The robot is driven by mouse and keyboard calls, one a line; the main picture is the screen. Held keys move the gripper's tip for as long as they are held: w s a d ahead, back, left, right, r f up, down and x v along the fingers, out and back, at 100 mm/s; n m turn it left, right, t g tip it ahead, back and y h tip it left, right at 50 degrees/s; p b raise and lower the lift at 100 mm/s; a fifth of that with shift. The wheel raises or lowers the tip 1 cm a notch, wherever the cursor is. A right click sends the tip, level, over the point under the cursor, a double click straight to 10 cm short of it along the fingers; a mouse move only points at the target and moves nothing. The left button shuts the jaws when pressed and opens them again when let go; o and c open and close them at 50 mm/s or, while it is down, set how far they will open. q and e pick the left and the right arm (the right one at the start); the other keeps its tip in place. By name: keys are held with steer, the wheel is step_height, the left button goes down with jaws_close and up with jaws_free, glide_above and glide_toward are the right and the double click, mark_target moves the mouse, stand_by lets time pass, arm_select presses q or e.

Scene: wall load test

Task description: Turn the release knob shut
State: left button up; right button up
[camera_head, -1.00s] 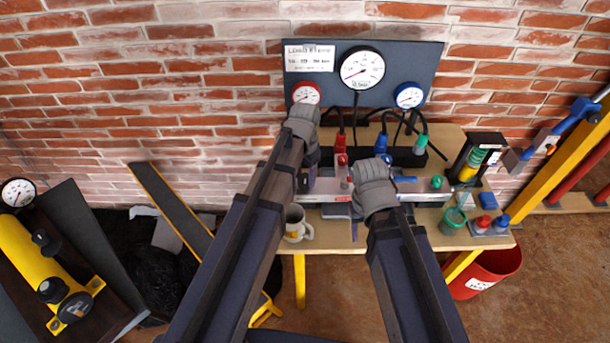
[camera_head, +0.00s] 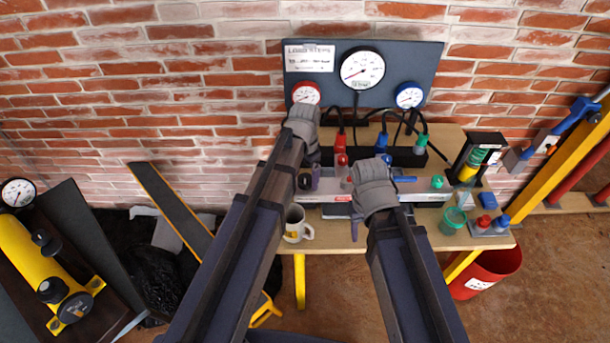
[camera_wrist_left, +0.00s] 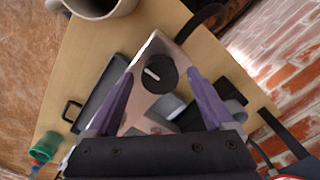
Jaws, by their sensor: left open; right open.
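The release knob is a round black knob with a white pointer line. It shows on the metal manifold bar in the left wrist view (camera_wrist_left: 160,74) and beside my left gripper in the head view (camera_head: 305,182). My left gripper (camera_head: 314,172) is open. In the left wrist view its two purple fingers (camera_wrist_left: 161,82) stand apart on either side of the knob; I cannot tell whether either touches it. My right gripper (camera_head: 366,212) is over the bench's front middle, open; its own wrist view is not given and its hand hides part of the bar.
A dark gauge panel (camera_head: 425,62) stands against the brick wall behind the bench. A mug (camera_head: 295,224) stands at the bench's front left. A green cup (camera_head: 453,221) and small red and blue parts stand at the right. Hoses run behind the bar.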

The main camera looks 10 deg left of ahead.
mark_target(305, 179)
arm_select(q)
steer(key=shift+r, duration=0.1)
arm_select(e)
steer(key=shift+r, duration=0.1)
arm_select(q)
step_height(305, 179, up, 8)
steer(key=p, duration=0.8)
arm_select(e)
step_height(305, 179, up, 8)
steer(key=shift+f, duration=0.2)
arm_select(q)
steer(key=shift+f, duration=0.2)
steer(key=shift+s, duration=0.1)
steer(key=s+d+n, duration=0.1)
steer(key=s+d, duration=0.1)
steer(key=s, duration=0.3)
steer(key=s+d+n, duration=0.1)
steer(key=s+d, duration=0.1)
steer(key=s, duration=0.3)
steer(key=s+d+n+y, duration=0.1)
steer(key=s+d, duration=0.1)
steer(key=s, duration=0.3)
steer(key=shift+s+d, duration=0.25)
steer(key=shift+r, duration=0.1)
